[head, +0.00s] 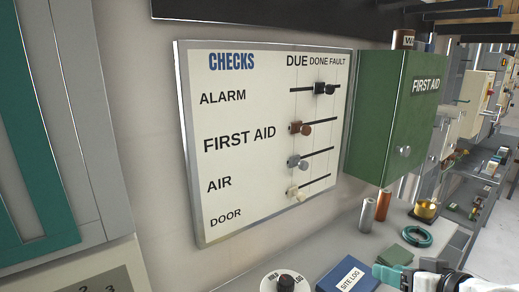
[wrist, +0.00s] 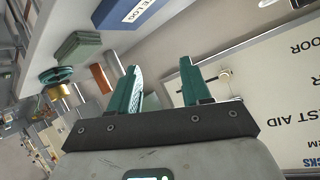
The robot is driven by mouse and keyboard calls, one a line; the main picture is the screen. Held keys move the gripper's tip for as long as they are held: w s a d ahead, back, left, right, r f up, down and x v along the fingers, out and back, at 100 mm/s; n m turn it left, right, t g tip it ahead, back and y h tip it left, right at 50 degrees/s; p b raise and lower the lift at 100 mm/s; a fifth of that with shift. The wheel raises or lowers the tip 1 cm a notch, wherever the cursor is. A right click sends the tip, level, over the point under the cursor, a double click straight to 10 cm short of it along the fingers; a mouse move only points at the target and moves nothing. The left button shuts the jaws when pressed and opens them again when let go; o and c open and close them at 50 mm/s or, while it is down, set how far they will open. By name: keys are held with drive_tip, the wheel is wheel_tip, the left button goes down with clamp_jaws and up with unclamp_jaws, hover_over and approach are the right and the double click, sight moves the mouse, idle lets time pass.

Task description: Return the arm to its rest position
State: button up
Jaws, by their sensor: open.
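My gripper (head: 384,272) shows at the bottom right of the head view, low in front of the shelf and beside the blue site log. Only part of it and my arm are in that view. In the wrist view my gripper (wrist: 160,66) has its two teal fingers spread apart with nothing between them. The checks board (head: 240,190) is on the wall to the left of the gripper in the head view; in the wrist view it is at the right (wrist: 285,90). The fingers appear apart from the knob (wrist: 225,74) seen near the right finger.
A green first aid box (head: 380,120) juts from the wall. The shelf bears the site log (head: 347,275), a dial (head: 286,284), a grey cylinder (head: 367,215), a copper cylinder (head: 383,206), a green pad (head: 394,254) and a green ring (head: 417,236).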

drive_tip(key=s+f+g+h+b, duration=0.4)
drive_tip(key=s+f+g+b, duration=0.6)
drive_tip(key=s+f, duration=2.3)
wheel_tip(320, 180, down, 4)
drive_tip(key=shift+d+r+m+h, duration=0.2)
drive_tip(key=shift+d+m+h, duration=0.1)
drive_tip(key=shift+d+m, duration=0.1)
drive_tip(key=shift+a, duration=0.1)
idle(0.3)
